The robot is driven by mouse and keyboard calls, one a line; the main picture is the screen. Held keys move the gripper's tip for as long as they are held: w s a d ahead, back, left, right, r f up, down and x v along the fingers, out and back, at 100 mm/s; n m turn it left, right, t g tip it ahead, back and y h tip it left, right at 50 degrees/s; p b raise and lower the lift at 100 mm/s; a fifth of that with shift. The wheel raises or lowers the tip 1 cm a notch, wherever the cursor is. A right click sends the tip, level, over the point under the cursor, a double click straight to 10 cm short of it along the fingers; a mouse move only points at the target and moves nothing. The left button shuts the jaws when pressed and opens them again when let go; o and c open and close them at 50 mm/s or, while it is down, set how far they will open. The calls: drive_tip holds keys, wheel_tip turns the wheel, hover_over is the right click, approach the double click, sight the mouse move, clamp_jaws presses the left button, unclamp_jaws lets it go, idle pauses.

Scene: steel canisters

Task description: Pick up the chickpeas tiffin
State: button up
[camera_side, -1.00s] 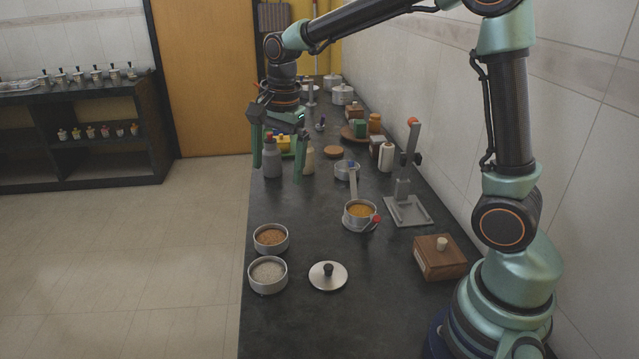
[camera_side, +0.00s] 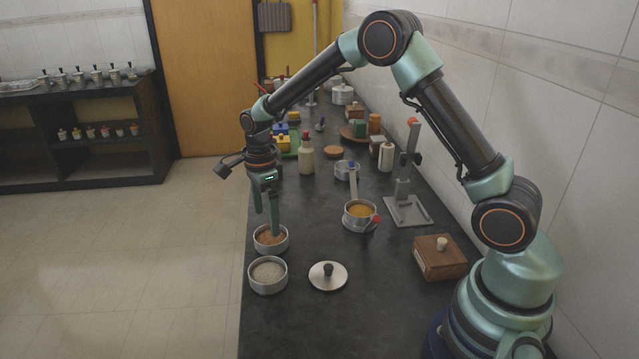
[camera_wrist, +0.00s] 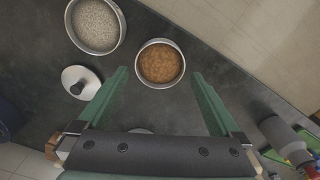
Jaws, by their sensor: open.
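A round steel tin with orange-brown contents (camera_side: 269,250) stands open near the counter's left edge. It also shows between the finger lines in the wrist view (camera_wrist: 160,86). A second open tin, with pale grainy contents (camera_side: 268,289), stands just in front of it and shows at the upper left in the wrist view (camera_wrist: 96,50). I see no label, so I cannot be sure which holds chickpeas; the orange-brown one looks likelier. My gripper (camera_side: 267,223) points down, open and empty, above the orange-brown tin. One finger overlaps its far rim in the side view; contact is unclear.
A steel lid with a black knob (camera_side: 328,275) lies right of the pale tin. A handled pan with yellow contents (camera_side: 359,227), a metal stand (camera_side: 409,211) and a wooden box (camera_side: 439,258) are farther right. Bottles (camera_side: 307,157) and jars stand behind.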

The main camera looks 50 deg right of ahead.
sight(272, 243)
drive_tip(key=shift+s+d+f, duration=0.1)
drive_tip(key=shift+d+f, duration=0.05)
drive_tip(key=shift+f, duration=1.2)
drive_tip(key=shift+d+f, duration=0.15)
drive_tip(key=shift+f, duration=1.2)
drive_tip(key=c, duration=1.1)
